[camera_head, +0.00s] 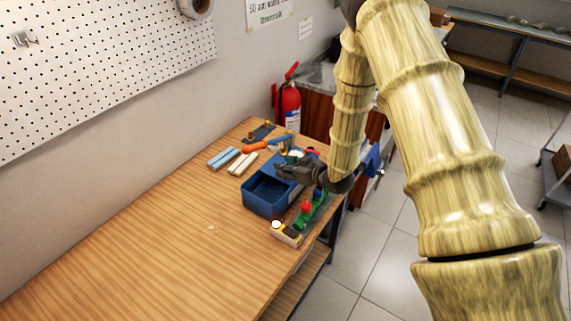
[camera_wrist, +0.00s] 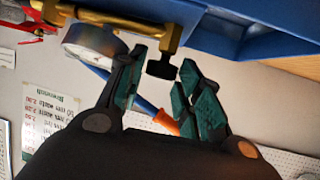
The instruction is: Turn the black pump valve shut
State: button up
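The black pump valve (camera_wrist: 161,68) shows in the wrist view as a small black T-shaped handle under a brass pipe (camera_wrist: 118,19). My gripper (camera_wrist: 163,80) has its two teal-padded fingers apart, one on each side of the handle, with gaps visible. I cannot tell how deep the handle sits between the pads. A round gauge (camera_wrist: 93,42) is on the pipe beside the left finger. In the head view my gripper (camera_head: 290,170) is low over the far end of the wooden bench, behind a blue bin; I cannot make out the black valve there.
The blue bin (camera_head: 257,208) stands close to my gripper. A device with red and green parts (camera_head: 306,209) lies along the bench's right edge. Light blue and cream bars (camera_head: 222,157) and an orange-handled tool (camera_head: 255,147) lie behind. The near bench (camera_head: 150,260) is clear.

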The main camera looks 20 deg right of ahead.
jog(key=shift+w, duration=0.15)
jog(key=c, duration=0.7)
jog(key=shift+f, duration=0.1)
jog(key=shift+b, duration=0.4)
jog(key=shift+a+f+m+t+h+b, duration=0.2)
jog(key=shift+m+t+h+b, duration=0.3)
jog(key=shift+m+h+b, duration=0.5)
jog(key=m+h+b, duration=0.3)
jog(key=h+b, duration=0.1)
jog(key=shift+a+m+t+b, duration=0.2)
jog(key=shift+m+t+b, duration=0.15)
jog(key=shift+m+t, duration=0.05)
jog(key=m+h, duration=0.1)
jog(key=h, duration=0.1)
jog(key=m+h+b, duration=0.1)
jog(key=m+h, duration=0.1)
jog(key=m+g+h+b, duration=0.1)
jog(key=h, duration=0.1)
jog(key=shift+a+r+m, duration=0.25)
jog(key=shift+a+m, duration=0.05)
jog(key=shift+m, duration=0.1)
jog(key=shift+w+a+m+g+h+p, duration=0.1)
jog(key=shift+m+g+h+p, duration=0.1)
jog(key=shift+m+g+h, duration=0.95)
jog(key=shift+w+a+m+g+h+p, duration=0.1)
jog(key=shift+m+g+h+p, duration=0.05)
jog(key=shift+m+g+h, duration=1)
jog(key=shift+m, duration=0.5)
